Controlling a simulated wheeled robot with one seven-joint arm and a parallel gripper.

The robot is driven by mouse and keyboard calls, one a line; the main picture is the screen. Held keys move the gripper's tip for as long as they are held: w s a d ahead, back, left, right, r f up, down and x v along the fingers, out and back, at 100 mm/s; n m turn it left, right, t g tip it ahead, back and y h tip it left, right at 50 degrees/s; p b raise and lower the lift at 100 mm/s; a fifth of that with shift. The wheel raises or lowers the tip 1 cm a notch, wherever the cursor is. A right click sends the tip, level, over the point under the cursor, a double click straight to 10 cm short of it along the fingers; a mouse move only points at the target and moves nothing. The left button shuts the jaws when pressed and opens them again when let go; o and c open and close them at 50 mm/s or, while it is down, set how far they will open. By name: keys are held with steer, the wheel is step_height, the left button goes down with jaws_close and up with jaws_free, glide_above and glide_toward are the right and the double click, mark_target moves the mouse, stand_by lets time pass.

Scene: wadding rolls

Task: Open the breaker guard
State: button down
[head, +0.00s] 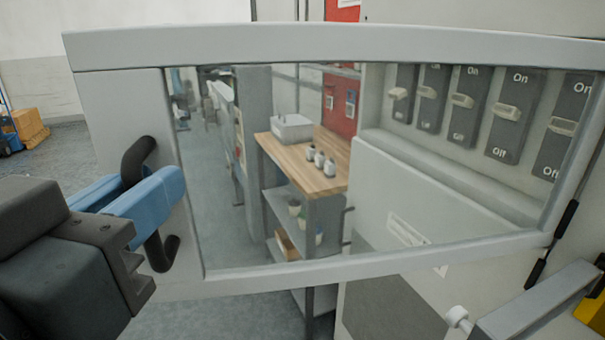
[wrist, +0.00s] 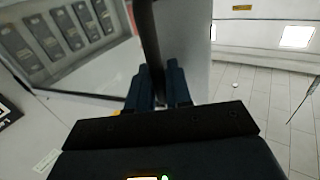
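The breaker guard (head: 330,45) is a light grey frame with a clear window. It stands swung out from the breaker panel, and the room shows through its window. Its black curved handle (head: 139,157) is at the left end; it also shows in the wrist view (wrist: 149,35). My gripper (head: 160,195) has its blue fingers at the handle, one on each side of the bar in the wrist view (wrist: 157,85), closed on it. A row of breaker switches (head: 462,100) with On and Off labels shows through the window at the right.
A black rod (head: 552,243) is near the guard's lower right corner. A wooden-topped workbench (head: 300,165) with small containers stands behind the guard. A orange and blue cart (head: 28,128) is at the far left. Grey floor is clear behind my gripper.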

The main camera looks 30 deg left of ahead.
steer(key=c, duration=1.2)
jaws_free()
steer(key=shift+a, duration=0.1)
steer(key=shift+s, duration=0.1)
steer(key=b+v, duration=0.1)
steer(key=v, duration=0.6)
steer(key=shift+s, duration=0.35)
